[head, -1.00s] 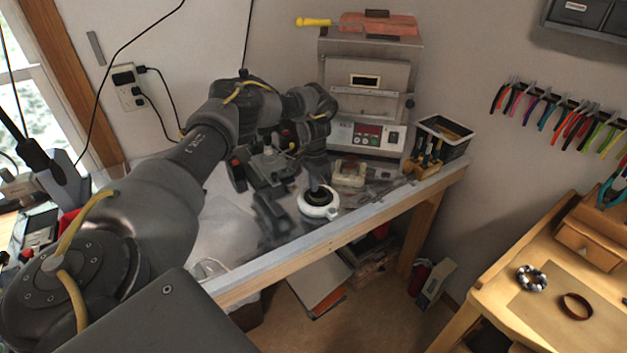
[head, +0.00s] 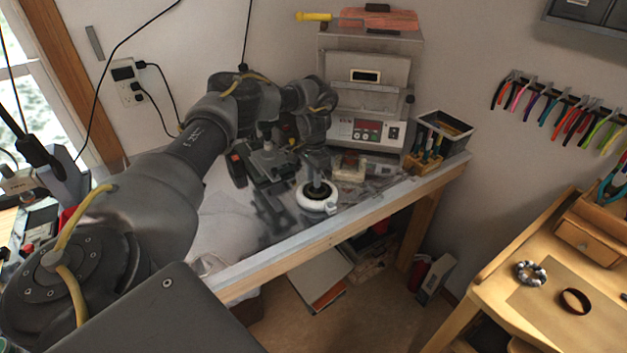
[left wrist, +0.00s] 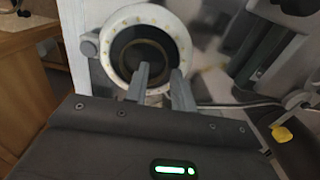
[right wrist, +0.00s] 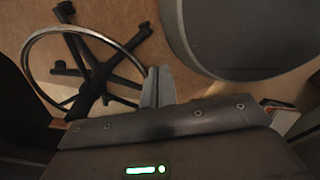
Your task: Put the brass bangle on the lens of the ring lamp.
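The ring lamp (head: 304,203), a white ring around a dark lens, lies on the metal-topped bench. It also shows in the left wrist view (left wrist: 180,38). A thin brownish ring, apparently the brass bangle (left wrist: 160,47), lies within the white ring, over the dark lens. My left gripper (left wrist: 160,70) is just above it with its fingers apart. One fingertip appears inside the bangle's outline and the other outside; no firm contact shows. The bangle's near side is partly hidden by the fingers. My right gripper (right wrist: 157,72) is shut and empty, above the floor.
A kiln (head: 365,100) stands behind the lamp, with a tool bin (head: 443,125) to its right. Dark stands (head: 265,165) crowd the left arm. A beaded bangle (head: 530,273) and a brown bangle (head: 575,301) lie on the right wooden bench. A stool (right wrist: 85,70) shows below the right gripper.

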